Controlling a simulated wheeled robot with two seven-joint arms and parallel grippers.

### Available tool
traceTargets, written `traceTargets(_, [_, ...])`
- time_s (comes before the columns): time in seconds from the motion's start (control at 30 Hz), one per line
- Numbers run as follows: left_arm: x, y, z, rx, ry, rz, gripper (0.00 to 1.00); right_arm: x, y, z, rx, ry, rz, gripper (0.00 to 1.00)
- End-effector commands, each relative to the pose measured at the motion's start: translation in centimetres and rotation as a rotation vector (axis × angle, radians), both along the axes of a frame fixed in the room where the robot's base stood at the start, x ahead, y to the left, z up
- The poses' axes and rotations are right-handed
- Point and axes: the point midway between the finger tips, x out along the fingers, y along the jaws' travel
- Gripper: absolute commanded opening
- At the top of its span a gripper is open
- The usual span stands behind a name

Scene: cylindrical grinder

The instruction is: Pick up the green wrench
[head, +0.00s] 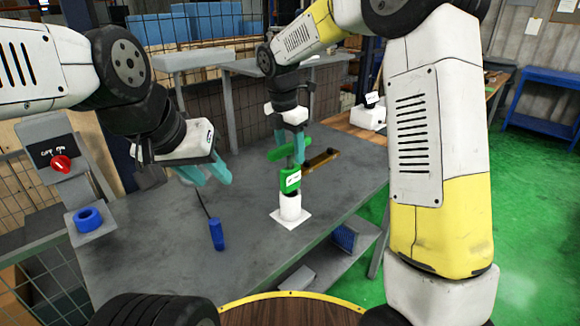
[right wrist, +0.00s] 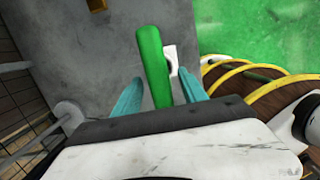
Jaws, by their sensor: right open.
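The green wrench (head: 277,155) shows in the head view as a green bar at my right gripper, above the grey table. In the right wrist view the green bar (right wrist: 152,65) lies lengthwise between the two teal fingers. My right gripper (head: 292,148) is open around it, with the fingers on either side; whether they touch it is unclear. Below it in the head view is a green block with a white label (head: 290,180) on a white cylinder and square base (head: 290,214). My left gripper (head: 205,173) is open and empty over the table's left part.
The grey table (head: 250,255) holds a blue-handled tool (head: 217,235) and a brown bar (head: 321,159). A blue ring (head: 88,218) sits on a small shelf at left, below a panel with a red knob (head: 60,164). The table front is mostly clear.

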Motion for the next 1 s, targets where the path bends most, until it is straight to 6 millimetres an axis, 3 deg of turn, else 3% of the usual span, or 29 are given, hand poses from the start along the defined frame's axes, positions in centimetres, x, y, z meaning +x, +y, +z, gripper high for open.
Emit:
traceTargets(0.13, [0.0, 0.0, 0.0, 0.000, 0.000, 0.000, 0.36, 0.2, -0.2, -1.8, 0.000, 0.000, 0.000, 0.50])
traceTargets(0.4, [0.0, 0.0, 0.0, 0.000, 0.000, 0.000, 0.36, 0.2, -0.2, -2.1, 0.001, -0.001, -0.001, 0.50])
traceTargets(0.67, [0.0, 0.0, 0.0, 0.000, 0.000, 0.000, 0.36, 0.2, -0.2, -2.1, 0.001, -0.001, -0.001, 0.01])
traceTargets(1.0, [0.0, 0.0, 0.0, 0.000, 0.000, 0.000, 0.36, 0.2, -0.2, -2.1, 0.001, -0.001, -0.001, 0.00])
